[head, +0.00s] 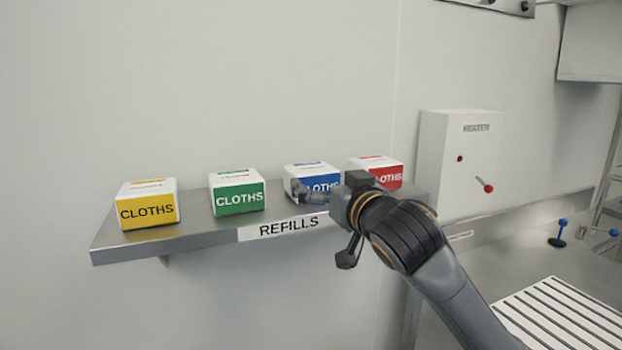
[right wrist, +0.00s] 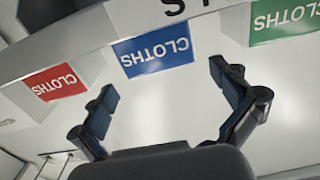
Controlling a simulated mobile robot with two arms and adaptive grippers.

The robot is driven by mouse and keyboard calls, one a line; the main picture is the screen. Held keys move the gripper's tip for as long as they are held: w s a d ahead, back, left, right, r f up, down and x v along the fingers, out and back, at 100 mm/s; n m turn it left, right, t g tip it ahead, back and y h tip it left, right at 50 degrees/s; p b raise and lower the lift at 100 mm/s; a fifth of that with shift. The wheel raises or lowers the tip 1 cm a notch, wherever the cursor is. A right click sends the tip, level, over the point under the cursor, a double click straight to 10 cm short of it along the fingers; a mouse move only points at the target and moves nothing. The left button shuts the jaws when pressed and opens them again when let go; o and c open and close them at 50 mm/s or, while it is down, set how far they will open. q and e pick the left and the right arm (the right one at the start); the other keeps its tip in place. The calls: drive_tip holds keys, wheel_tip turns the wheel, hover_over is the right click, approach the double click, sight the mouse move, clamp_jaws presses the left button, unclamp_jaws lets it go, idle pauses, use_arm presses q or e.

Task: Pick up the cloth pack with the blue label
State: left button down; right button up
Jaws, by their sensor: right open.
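The cloth pack with the blue label (head: 318,184) stands on the metal shelf, third from the left in the head view. In the right wrist view its blue label (right wrist: 152,58) faces the camera, upside down, between and beyond the fingers. My right gripper (right wrist: 168,85) is open and empty, with its fingers spread toward the pack and apart from it. In the head view the right gripper (head: 318,193) is in front of the pack and hides part of its label. My left gripper is in neither view.
The shelf (head: 200,237) also holds a yellow-labelled pack (head: 147,206), a green-labelled pack (head: 237,194) and, close to the right, a red-labelled pack (head: 385,174). A heater box (head: 458,150) with a red-knobbed lever is on the wall at the right.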

sight(320, 173)
drive_tip(key=shift+w+a+r, duration=0.15)
drive_tip(key=shift+w+r, duration=0.1)
drive_tip(key=shift+w, duration=0.15)
drive_tip(key=p+x, duration=0.2)
drive_tip(key=x, duration=0.1)
drive_tip(key=shift+w+a, duration=0.1)
drive_tip(key=shift+w, duration=0.15)
drive_tip(key=shift+w+a+f, duration=0.1)
drive_tip(key=shift+w+a, duration=0.05)
drive_tip(key=shift+w, duration=0.2)
drive_tip(key=c, duration=1.1)
drive_tip(key=shift+c, duration=0.2)
drive_tip(key=shift+r, duration=0.2)
